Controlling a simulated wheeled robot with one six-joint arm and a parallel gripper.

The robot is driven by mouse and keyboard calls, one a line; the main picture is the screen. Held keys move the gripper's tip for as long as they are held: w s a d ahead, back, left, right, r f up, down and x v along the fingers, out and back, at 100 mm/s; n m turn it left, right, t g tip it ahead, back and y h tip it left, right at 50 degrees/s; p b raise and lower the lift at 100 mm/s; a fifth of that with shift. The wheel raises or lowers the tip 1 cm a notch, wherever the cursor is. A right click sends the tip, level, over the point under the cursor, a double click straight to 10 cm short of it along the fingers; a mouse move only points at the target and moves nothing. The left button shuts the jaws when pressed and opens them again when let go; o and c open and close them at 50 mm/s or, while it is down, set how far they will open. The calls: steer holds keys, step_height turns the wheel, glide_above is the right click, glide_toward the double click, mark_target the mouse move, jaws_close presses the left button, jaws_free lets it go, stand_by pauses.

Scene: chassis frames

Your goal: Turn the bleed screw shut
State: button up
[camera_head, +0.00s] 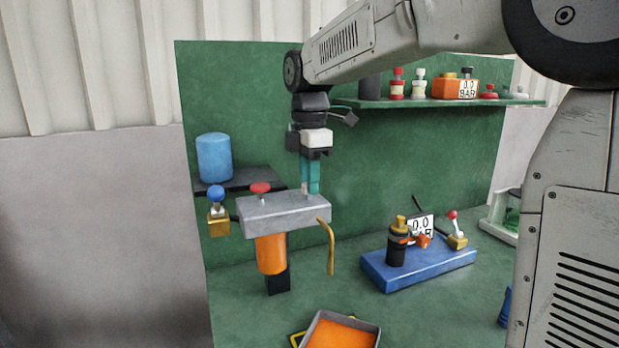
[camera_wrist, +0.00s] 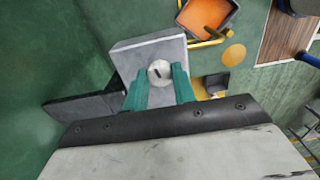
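The bleed screw (camera_wrist: 160,72) is a round metal head with a dark slot, on top of a grey block (camera_wrist: 125,55). In the head view the block (camera_head: 285,212) is mounted above an orange cylinder. My gripper (camera_wrist: 161,80) has two teal fingers pointing down at the block, one on each side of the screw head. In the head view my gripper (camera_head: 311,190) is at the block's back right. The fingertips look very close to the screw's sides; whether they touch it is not clear.
A red knob (camera_head: 260,188) stands on the block, left of my gripper. A blue-knobbed brass valve (camera_head: 217,210) is at its left. A bent brass tube (camera_head: 328,245) hangs at its right, with an orange-lined tray (camera_head: 340,333) below. A blue base with a gauge (camera_head: 418,268) stands right.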

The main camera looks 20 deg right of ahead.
steer(key=shift+c, duration=0.6)
steer(key=m, duration=0.4)
steer(key=shift+m, duration=0.4)
steer(key=m, duration=0.5)
steer(key=shift+m, duration=0.3)
steer(key=m, duration=1)
